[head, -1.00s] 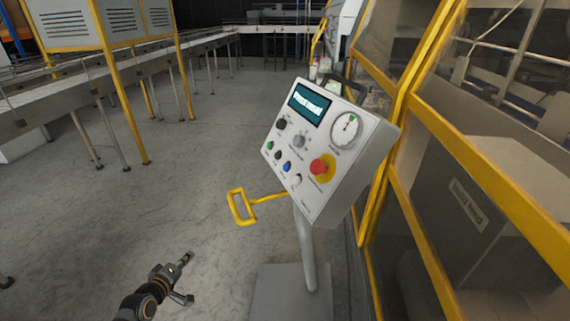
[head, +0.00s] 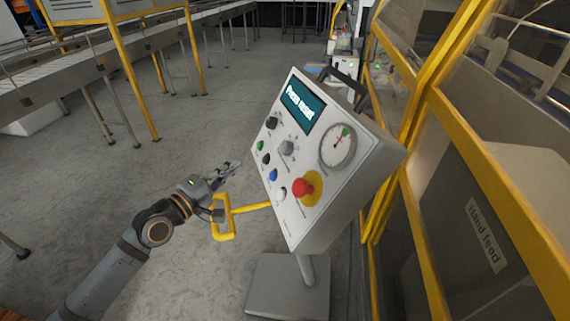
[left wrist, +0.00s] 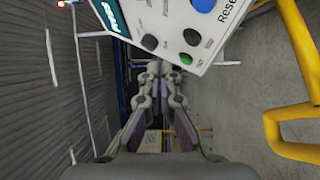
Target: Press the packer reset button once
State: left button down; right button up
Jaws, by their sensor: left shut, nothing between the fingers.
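The control panel (head: 300,215) is a tilted white box on a grey post. Its blue button (head: 273,175) sits in the left column between a black button (head: 266,159) and a white one (head: 282,193). In the left wrist view, the blue button (left wrist: 203,5) is at the top edge, beside lettering that starts "Rese". My left gripper (head: 232,167) is shut and empty, just left of the panel's left edge, and appears apart from it. My right gripper is not in view.
A red emergency-type knob (head: 302,188) on a yellow ring, a gauge (head: 338,147) and a screen (head: 302,107) share the panel. A yellow handle (head: 224,230) projects left below the gripper. Yellow-framed guarding (head: 420,85) stands close on the right.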

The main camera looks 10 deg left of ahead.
aim_at(272, 175)
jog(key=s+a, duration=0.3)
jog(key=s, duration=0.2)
pick_arm(q)
jog(key=w+d+f+b, duration=0.2)
jog(key=d+f+b, duration=0.1)
jog(key=d+b, duration=0.3)
jog(key=shift+f, duration=0.4)
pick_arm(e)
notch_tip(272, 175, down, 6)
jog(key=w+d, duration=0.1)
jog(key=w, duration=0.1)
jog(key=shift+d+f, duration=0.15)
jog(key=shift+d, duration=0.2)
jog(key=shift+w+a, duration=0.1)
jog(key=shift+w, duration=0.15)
pick_arm(q)
jog(key=shift+f, duration=0.1)
jog(key=shift+w+d+f, duration=0.15)
jog(key=shift+w+d, duration=0.05)
jog(key=shift+d, duration=0.15)
